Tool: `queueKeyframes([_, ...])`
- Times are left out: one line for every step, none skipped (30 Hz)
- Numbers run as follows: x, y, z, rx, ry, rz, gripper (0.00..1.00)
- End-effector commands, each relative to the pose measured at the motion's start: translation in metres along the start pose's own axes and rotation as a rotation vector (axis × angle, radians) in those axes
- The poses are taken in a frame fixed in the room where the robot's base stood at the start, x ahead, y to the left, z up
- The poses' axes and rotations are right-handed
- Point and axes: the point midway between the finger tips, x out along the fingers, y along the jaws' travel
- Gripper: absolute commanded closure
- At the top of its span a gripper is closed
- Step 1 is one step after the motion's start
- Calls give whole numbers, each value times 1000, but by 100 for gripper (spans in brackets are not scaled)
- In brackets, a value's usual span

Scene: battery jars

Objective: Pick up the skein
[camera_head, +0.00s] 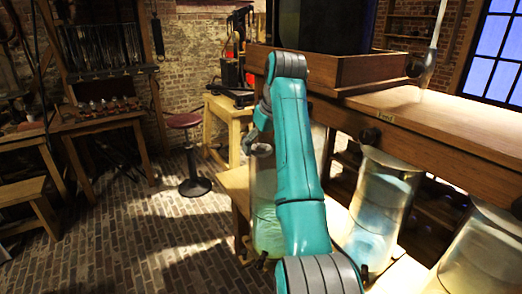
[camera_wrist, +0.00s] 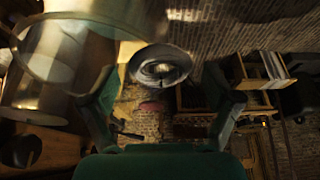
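No thing is clearly recognisable as the skein. A grey, round, ringed object (camera_wrist: 160,68) shows ahead of my gripper in the wrist view, between the lines of the two fingers. It may be the skein, but I cannot tell. My gripper (camera_wrist: 160,100) has its two dark fingers spread wide, with gaps between them and the grey object. In the head view, my teal arm reaches forward beside the bench, and a small grey shape (camera_head: 260,148) shows at its far end, partly hidden by the arm. I cannot tell whether that is the gripper or the object.
Glass jars stand under the wooden bench (camera_head: 450,118): one jar (camera_head: 378,212) right of my arm, another (camera_head: 266,205) partly behind it. A large glass cylinder (camera_wrist: 40,65) is close at the wrist view's left. A red-topped stool (camera_head: 184,121) stands on open brick floor (camera_head: 150,225).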

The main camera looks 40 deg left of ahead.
Motion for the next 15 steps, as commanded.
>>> queueKeyframes([0,0,0,0,0,0,32])
queueKeyframes([0,0,0,0,0,0,39])
queueKeyframes([0,0,0,0,0,0,49])
queueKeyframes([0,0,0,0,0,0,57])
queueKeyframes([0,0,0,0,0,0,60])
queueKeyframes([0,0,0,0,0,0,60])
queueKeyframes([0,0,0,0,0,0,60])
queueKeyframes([0,0,0,0,0,0,65])
queueKeyframes([0,0,0,0,0,0,65])
queueKeyframes([0,0,0,0,0,0,65])
queueKeyframes([0,0,0,0,0,0,65])
queueKeyframes([0,0,0,0,0,0,65])
queueKeyframes([0,0,0,0,0,0,65])
queueKeyframes([-1,0,0,0,0,0,65])
queueKeyframes([-2,0,-1,0,0,0,65])
